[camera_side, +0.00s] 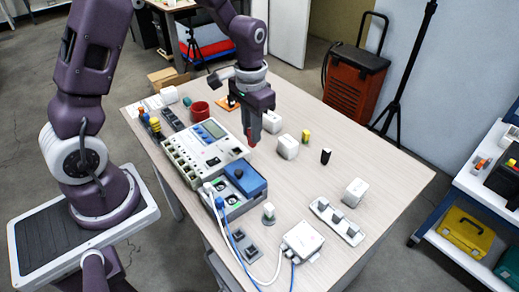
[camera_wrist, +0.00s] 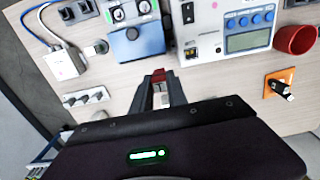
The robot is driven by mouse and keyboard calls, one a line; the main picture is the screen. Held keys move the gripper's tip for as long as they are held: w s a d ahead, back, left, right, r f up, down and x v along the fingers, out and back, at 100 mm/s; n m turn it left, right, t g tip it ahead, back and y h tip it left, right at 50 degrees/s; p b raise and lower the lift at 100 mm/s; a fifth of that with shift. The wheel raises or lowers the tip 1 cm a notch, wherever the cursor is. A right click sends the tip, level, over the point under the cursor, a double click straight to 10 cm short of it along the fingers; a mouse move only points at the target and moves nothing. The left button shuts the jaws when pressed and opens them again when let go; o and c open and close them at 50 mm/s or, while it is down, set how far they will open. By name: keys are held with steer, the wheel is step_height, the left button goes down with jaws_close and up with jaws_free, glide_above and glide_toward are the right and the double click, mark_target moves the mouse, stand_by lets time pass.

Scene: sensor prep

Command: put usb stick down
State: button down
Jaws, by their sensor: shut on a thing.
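My gripper (camera_side: 253,137) is above the table, beside the right edge of the white meter unit. Its fingers point down and are shut on a small red piece, which appears to be the usb stick (camera_side: 255,131). In the wrist view the red end (camera_wrist: 158,75) shows at the fingertips (camera_wrist: 160,92), with something pale between the fingers. The fingers hide most of the held piece. It appears to be clear of the tabletop, but the exact height is hard to tell.
The meter unit (camera_side: 205,150) and blue-lidded box (camera_side: 240,182) stand left. White blocks (camera_side: 287,147), a yellow piece (camera_side: 306,135) and a black piece (camera_side: 326,157) stand right. An orange pad (camera_wrist: 279,82) bears a black-and-silver piece (camera_wrist: 281,89). The right tabletop (camera_side: 380,168) has free room.

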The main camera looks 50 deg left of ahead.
steer(key=f, duration=1.1)
steer(key=shift+w+a+f, duration=0.1)
steer(key=shift+w+f, duration=0.15)
steer(key=shift+w, duration=0.05)
steer(key=shift+f, duration=0.15)
steer(key=c, duration=1.3)
jaws_free()
step_height(320, 180, up, 13)
steer(key=shift+f, duration=0.1)
steer(key=s+d+r+t, duration=0.2)
steer(key=s+r, duration=0.5)
steer(key=r, duration=0.1)
steer(key=s+d+r+t, duration=0.2)
steer(key=s+r, duration=0.5)
steer(key=r, duration=0.2)
steer(key=shift+s+d, duration=0.25)
steer(key=shift+s, duration=0.15)
steer(key=shift+t, duration=0.8)
steer(key=s, duration=0.6)
steer(key=shift+d+r, duration=0.3)
steer(key=c, duration=0.3)
